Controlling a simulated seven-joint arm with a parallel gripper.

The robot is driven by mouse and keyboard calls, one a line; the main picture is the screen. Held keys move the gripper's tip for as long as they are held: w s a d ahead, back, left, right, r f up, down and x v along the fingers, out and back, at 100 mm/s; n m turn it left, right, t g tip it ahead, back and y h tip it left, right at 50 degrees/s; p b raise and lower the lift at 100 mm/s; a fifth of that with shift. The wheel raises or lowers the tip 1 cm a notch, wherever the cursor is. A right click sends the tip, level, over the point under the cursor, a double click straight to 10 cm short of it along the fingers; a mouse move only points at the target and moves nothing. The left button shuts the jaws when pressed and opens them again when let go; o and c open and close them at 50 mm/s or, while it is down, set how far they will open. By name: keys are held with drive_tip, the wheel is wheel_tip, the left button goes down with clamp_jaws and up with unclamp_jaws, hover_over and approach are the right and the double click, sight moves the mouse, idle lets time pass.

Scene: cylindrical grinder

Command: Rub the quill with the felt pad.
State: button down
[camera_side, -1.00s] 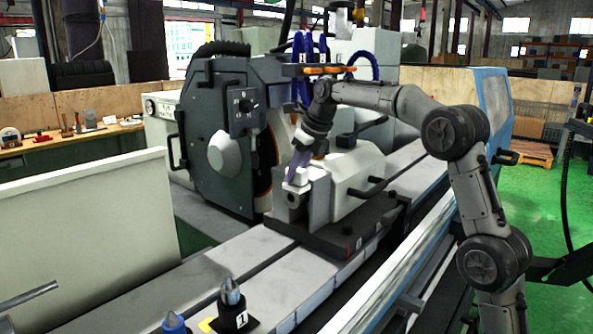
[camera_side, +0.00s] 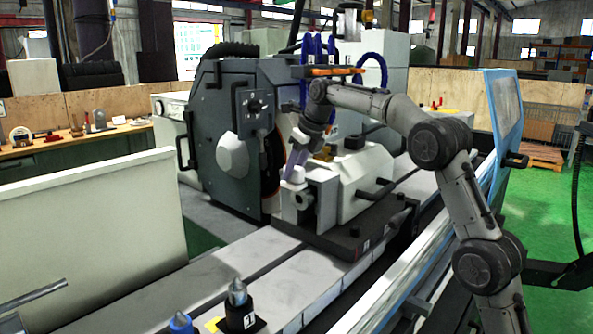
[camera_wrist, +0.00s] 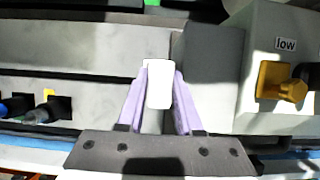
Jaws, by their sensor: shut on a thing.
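My gripper (camera_side: 294,172) points down at the tailstock, with its purple fingers shut on the white felt pad. In the wrist view the pad (camera_wrist: 159,84) sits upright between the two purple fingers. The quill (camera_side: 301,201) is the short round end at the front of the pale tailstock (camera_side: 352,176). In the side view the pad is right at the quill's upper left; I cannot tell whether it touches. The quill cannot be made out in the wrist view.
The dark grinding wheel housing (camera_side: 226,135) stands close left of my gripper. A pale box with a "low" label and yellow knob (camera_wrist: 280,84) is at right in the wrist view. Pointed centres (camera_side: 237,298) stand at the front. The table slide between is clear.

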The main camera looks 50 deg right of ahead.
sight(302, 180)
drive_tip(key=shift+s+f, duration=0.1)
drive_tip(key=shift+s, duration=1.75)
drive_tip(key=shift+w, duration=1.85)
drive_tip(key=shift+s, duration=1.65)
drive_tip(key=shift+s+f, duration=0.15)
drive_tip(key=shift+s, duration=0.05)
wheel_tip(302, 180, up, 8)
